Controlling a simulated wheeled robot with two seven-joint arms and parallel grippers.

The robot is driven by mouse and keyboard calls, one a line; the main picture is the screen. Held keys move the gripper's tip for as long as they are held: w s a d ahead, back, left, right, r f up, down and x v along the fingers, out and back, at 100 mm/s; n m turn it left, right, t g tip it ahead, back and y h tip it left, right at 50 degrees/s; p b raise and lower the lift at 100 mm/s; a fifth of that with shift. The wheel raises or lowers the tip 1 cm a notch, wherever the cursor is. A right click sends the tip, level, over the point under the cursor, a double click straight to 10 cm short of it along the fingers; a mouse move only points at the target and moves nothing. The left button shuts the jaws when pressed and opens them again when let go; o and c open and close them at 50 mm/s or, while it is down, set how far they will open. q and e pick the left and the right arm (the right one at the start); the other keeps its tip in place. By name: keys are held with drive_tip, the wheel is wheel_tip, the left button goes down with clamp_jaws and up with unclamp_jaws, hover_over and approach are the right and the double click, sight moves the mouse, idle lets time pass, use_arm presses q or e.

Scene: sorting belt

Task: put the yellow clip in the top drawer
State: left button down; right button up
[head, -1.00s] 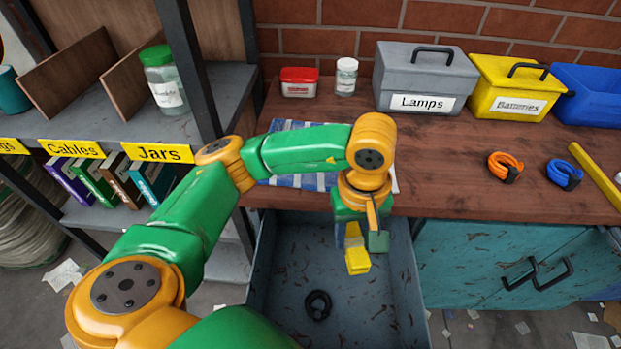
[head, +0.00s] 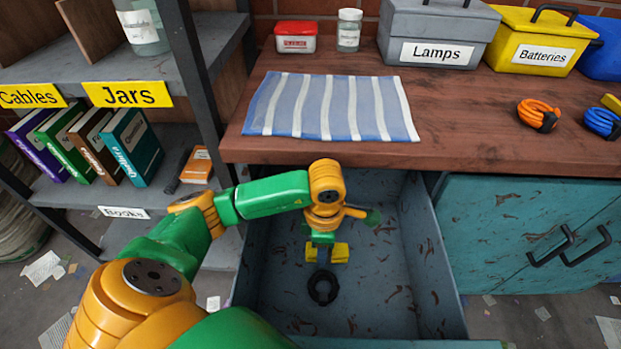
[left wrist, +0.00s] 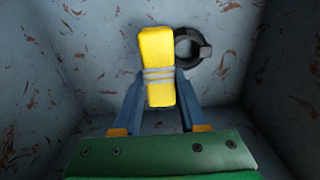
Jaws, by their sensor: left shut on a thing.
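The yellow clip (head: 341,253) is a small yellow block, held between the fingers of my left gripper (head: 322,254). In the left wrist view the clip (left wrist: 157,50) stands lengthwise between the two blue-grey fingers of the gripper (left wrist: 158,78), with grey bands across its middle. The gripper is shut on it. The top drawer (head: 405,300) is pulled out and open under the workbench. The gripper and clip are inside the drawer's outline, low over its floor; I cannot tell whether the clip touches the floor. My right gripper is not in view.
A black cable ring (head: 322,287) lies on the drawer floor close to the clip. The rest of the drawer is clear. The workbench (head: 470,130) edge overhangs the drawer's back, with a striped cloth (head: 330,107) on top. A shelf (head: 180,75) stands to the left.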

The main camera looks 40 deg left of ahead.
sight(306, 264)
use_arm(q)
drive_tip(key=f, duration=0.1)
drive_tip(key=a+f, duration=0.2)
drive_tip(key=shift+s+a+f, duration=0.15)
drive_tip(key=shift+s, duration=0.1)
drive_tip(key=shift+a+f+b, duration=0.25)
drive_tip(key=shift+f+b, duration=0.05)
drive_tip(key=shift+s+a+f+b, duration=0.1)
drive_tip(key=shift+a+f+b, duration=0.15)
drive_tip(key=shift+f, duration=0.75)
drive_tip(key=shift+a+f+b, duration=0.15)
drive_tip(key=shift+f+b, duration=0.15)
drive_tip(key=shift+f, duration=0.65)
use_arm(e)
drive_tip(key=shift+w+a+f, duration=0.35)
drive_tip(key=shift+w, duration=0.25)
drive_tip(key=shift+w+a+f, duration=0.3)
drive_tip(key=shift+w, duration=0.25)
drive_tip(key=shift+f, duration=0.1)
use_arm(q)
drive_tip(key=shift+f, duration=0.15)
drive_tip(key=shift+c, duration=2.2)
unclamp_jaws()
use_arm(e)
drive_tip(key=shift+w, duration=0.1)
